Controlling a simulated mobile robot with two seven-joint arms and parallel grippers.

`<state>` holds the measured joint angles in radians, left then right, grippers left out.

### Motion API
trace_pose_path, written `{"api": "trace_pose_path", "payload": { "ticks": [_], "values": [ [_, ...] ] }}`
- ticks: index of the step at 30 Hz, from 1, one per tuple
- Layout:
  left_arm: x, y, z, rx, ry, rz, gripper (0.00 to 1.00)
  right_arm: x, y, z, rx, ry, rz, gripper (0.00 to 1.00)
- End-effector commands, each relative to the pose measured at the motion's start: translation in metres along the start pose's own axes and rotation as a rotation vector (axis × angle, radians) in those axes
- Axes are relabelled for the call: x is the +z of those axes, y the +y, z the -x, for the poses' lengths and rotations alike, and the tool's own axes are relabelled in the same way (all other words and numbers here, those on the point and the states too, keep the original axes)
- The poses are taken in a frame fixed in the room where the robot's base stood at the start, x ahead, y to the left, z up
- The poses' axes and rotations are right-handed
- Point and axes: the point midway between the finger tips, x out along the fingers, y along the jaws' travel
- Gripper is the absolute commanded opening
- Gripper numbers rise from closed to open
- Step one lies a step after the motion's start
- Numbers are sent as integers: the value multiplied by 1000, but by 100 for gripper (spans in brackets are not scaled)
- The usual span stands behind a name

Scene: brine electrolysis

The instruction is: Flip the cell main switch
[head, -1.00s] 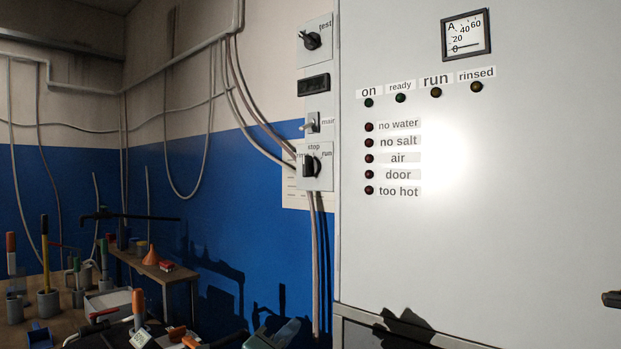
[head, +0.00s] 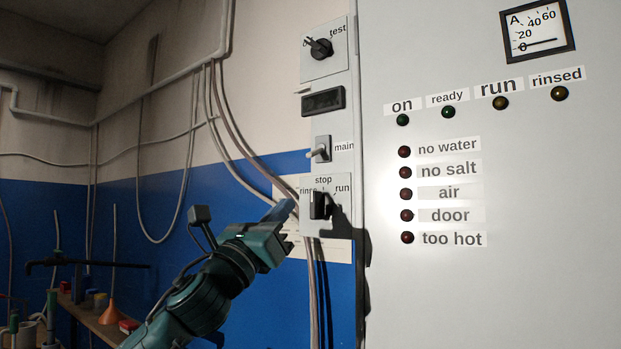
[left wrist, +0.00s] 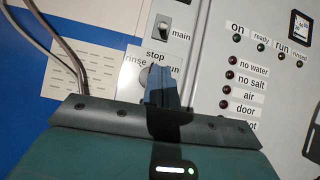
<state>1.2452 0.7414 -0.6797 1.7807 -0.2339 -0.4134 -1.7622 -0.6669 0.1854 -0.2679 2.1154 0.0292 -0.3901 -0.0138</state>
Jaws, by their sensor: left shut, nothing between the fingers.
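The main switch (head: 320,149) is a small toggle on a grey plate beside the label "main". Its lever points left in the head view. It also shows at the top of the left wrist view (left wrist: 162,24). My left gripper (head: 284,208) is shut and empty, below and left of the switch and apart from it. In the left wrist view its closed fingers (left wrist: 161,88) point up toward the panel and partly cover the rinse-stop-run knob. That knob (head: 320,205) shows in the head view just right of the fingertips. My right gripper is not in view.
Above the switch are a dark display (head: 323,101) and a test knob (head: 321,48). The cabinet (head: 540,230) on the right carries a meter (head: 538,29) and several unlit-looking lamps. Cables (head: 232,120) run down the wall on the left. A shelf (head: 100,322) with bottles stands at lower left.

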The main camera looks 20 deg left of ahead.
Motion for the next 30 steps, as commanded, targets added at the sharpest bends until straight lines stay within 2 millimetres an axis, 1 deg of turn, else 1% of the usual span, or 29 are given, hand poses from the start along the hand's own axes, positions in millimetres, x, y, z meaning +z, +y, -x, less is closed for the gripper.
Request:
{"api": "trace_pose_path", "payload": {
  "ticks": [1, 4, 14, 17, 20, 30],
  "values": [
    [6, 1, -1, 0, -9, -21, 0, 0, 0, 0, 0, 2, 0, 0],
    [12, 1, -3, 0, -19, -45, 0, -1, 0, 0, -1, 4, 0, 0],
    [14, 1, -3, 1, -21, -51, 0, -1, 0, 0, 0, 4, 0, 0],
    [14, 1, -6, 1, -21, -50, 0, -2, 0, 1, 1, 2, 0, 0],
    [16, 1, -16, 0, -22, -48, 0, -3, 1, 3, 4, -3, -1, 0],
    [18, 0, -78, 1, -22, -46, 0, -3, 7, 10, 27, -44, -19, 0]
  ]
}}
